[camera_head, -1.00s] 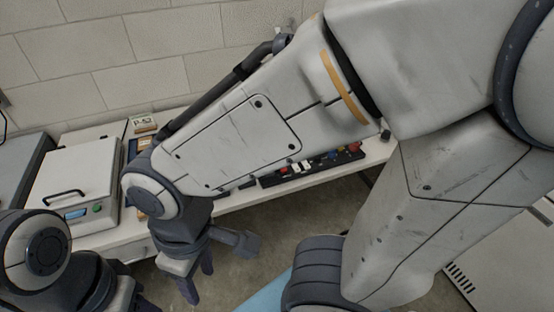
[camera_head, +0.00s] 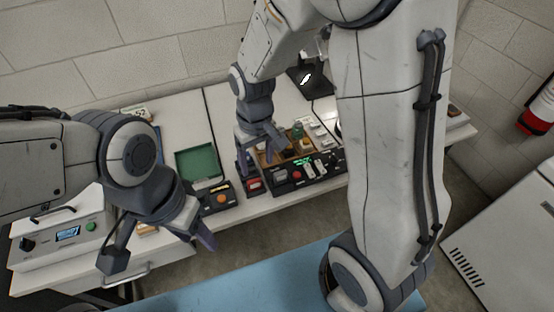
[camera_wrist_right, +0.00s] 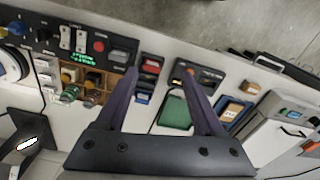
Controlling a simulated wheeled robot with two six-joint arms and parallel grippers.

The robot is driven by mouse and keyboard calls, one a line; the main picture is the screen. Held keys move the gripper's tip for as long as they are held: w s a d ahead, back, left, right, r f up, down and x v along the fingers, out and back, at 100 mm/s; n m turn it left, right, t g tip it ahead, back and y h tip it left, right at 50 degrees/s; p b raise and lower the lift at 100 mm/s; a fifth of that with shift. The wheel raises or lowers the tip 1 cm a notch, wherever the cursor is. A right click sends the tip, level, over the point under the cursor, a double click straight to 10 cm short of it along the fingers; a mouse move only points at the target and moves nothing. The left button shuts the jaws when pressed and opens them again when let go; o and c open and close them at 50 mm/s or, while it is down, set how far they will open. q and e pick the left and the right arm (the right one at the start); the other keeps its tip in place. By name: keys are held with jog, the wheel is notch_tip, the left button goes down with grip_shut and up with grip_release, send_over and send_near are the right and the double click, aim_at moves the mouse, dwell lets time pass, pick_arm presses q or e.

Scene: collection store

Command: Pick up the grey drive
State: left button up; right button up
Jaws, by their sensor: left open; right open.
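I cannot pick out the grey drive for certain. In the right wrist view a small dark rack (camera_wrist_right: 147,80) holds slim red, dark and blue pieces, too small to tell apart. It lies between the finger lines, closer to the left-hand finger. My right gripper (camera_wrist_right: 160,76) is open and empty, above the bench. In the head view the right gripper (camera_head: 273,138) hangs over the bench near the wooden tray, and the red end of the rack (camera_head: 254,184) shows below it. My left gripper (camera_head: 202,232) is open and empty at the bench's front edge.
A black control panel (camera_head: 308,172) with knobs and switches sits beside a wooden compartment tray (camera_head: 270,157). A green open case (camera_head: 198,164) and a black box with an orange button (camera_head: 219,199) stand left of the rack. A white device (camera_head: 50,240) stands further left.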

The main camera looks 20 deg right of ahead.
jog(key=w+d+f+m+p, duration=0.1)
jog(key=w+d+f+m, duration=0.1)
jog(key=w+d+f, duration=0.5)
send_over(280, 172)
jog(key=f, duration=0.4)
jog(key=shift+s+d+f, duration=0.15)
jog(key=shift+s+d, duration=0.05)
jog(key=shift+w+a+f+p, duration=0.1)
jog(key=shift+f+p, duration=0.4)
jog(key=shift+f, duration=0.95)
jog(key=shift+a+f+p, duration=0.1)
jog(key=shift+f+p, duration=0.4)
jog(key=shift+f, duration=0.95)
grip_shut()
jog(key=shift+r, duration=0.1)
